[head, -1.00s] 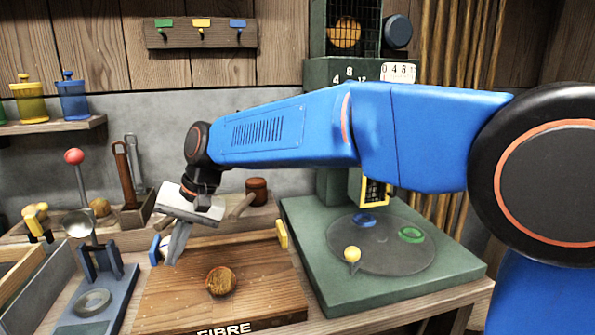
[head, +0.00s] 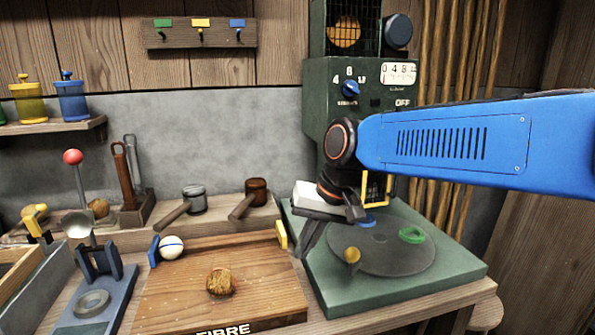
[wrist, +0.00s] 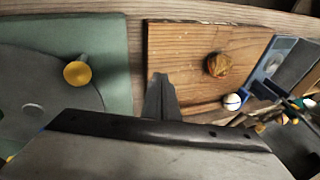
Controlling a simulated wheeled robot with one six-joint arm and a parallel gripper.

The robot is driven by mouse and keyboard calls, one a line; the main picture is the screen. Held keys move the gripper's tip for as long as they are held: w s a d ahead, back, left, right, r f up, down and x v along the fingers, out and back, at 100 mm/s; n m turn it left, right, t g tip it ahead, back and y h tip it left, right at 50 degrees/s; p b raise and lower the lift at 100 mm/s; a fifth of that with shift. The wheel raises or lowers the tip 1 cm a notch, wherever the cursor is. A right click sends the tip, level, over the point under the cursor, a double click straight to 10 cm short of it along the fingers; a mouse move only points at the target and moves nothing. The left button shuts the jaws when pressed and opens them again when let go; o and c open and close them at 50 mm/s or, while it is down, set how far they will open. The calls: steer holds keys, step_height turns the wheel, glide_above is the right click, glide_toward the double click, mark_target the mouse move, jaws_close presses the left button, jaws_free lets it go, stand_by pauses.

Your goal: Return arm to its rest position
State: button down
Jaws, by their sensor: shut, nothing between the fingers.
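My gripper (head: 308,236) is shut and empty. In the head view it hangs over the left part of the green machine base (head: 330,300), its fingers pointing down and to the left. In the wrist view the shut fingers of my gripper (wrist: 160,97) show between the green base (wrist: 117,60) and the wooden board (wrist: 185,60). My blue arm reaches in from the right edge of the head view.
The wooden board (head: 260,280) bears a brown fibrous lump (head: 220,281) and a white ball with a dark stripe (head: 171,247). The green machine's turntable (head: 390,260) has a yellow knob (head: 352,255) and a green ring (head: 411,235). Two mallets lie behind the board.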

steer(key=s+d+f+t+h, duration=0.1)
steer(key=s+d+f, duration=0.2)
steer(key=d, duration=0.6)
steer(key=s+d+f+m+t+h, duration=0.1)
steer(key=s+d+f, duration=0.3)
steer(key=s+d, duration=0.4)
steer(key=s+d+f+h, duration=0.2)
steer(key=s+d, duration=0.3)
steer(key=d, duration=0.5)
steer(key=shift+s+d+f+m+t, duration=0.25)
steer(key=shift+s+f+m+t, duration=0.15)
steer(key=shift+f, duration=0.45)
